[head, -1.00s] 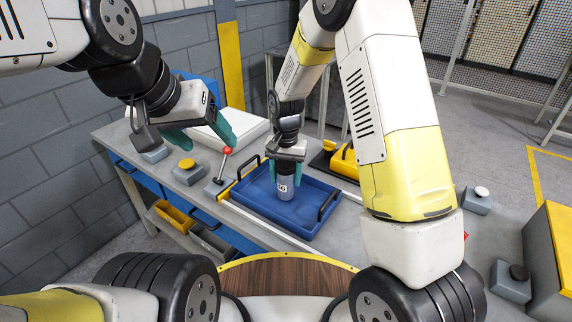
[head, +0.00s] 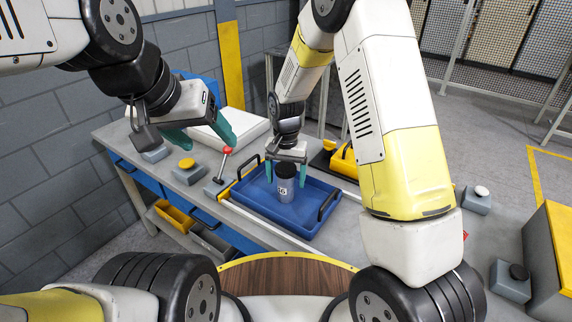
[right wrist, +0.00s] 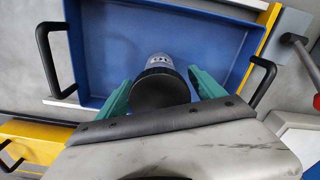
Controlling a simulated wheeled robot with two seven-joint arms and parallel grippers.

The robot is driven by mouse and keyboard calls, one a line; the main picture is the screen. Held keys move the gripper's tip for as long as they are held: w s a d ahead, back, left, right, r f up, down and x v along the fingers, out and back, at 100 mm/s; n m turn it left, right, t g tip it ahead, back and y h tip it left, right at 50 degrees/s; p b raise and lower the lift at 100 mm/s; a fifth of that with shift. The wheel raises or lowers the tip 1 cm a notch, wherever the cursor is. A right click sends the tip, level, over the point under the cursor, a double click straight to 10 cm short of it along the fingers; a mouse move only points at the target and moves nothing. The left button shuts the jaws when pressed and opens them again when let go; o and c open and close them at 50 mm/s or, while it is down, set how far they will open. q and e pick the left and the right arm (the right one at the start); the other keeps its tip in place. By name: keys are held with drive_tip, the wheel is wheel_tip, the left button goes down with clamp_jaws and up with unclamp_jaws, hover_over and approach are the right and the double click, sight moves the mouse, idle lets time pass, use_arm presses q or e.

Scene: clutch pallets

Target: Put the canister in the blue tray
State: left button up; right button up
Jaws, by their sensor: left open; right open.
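The canister (head: 285,186), grey with a black lid and a white label, stands upright inside the blue tray (head: 316,226). In the right wrist view the canister (right wrist: 160,64) shows lid-first between the green fingers, with the blue tray (right wrist: 106,50) around it. My right gripper (head: 286,175) is above the tray, open, its fingers on either side of the canister's top and apart from it. My left gripper (head: 205,140) is open and empty, above the back left of the table, away from the tray.
A red-knobbed lever (head: 226,152) and a yellow button (head: 187,164) stand left of the tray. A white box (head: 238,128) lies behind. The tray's black handle (head: 328,205) rises at its right end. Yellow bins (head: 174,216) sit under the table.

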wheel_tip(320, 180, up, 12)
drive_tip(key=shift+f, duration=0.25)
drive_tip(key=s+d+r+t+y, duration=0.1)
drive_tip(key=s+d+r, duration=0.35)
drive_tip(key=r, duration=0.35)
drive_tip(key=s+d+r+n+t, duration=0.1)
drive_tip(key=s+d+r, duration=0.2)
drive_tip(key=s, duration=0.2)
drive_tip(key=s+d+r+n+t, duration=0.1)
drive_tip(key=s+d+r+t, duration=0.1)
drive_tip(key=s, duration=0.4)
drive_tip(key=s+d+r+n+t+y, duration=0.1)
drive_tip(key=s+d+r+t, duration=0.1)
drive_tip(key=s, duration=0.4)
drive_tip(key=d+r, duration=0.1)
drive_tip(key=d, duration=0.1)
drive_tip(key=shift+s+d+r, duration=0.2)
drive_tip(key=shift+d+r, duration=0.1)
drive_tip(key=shift+d, duration=0.1)
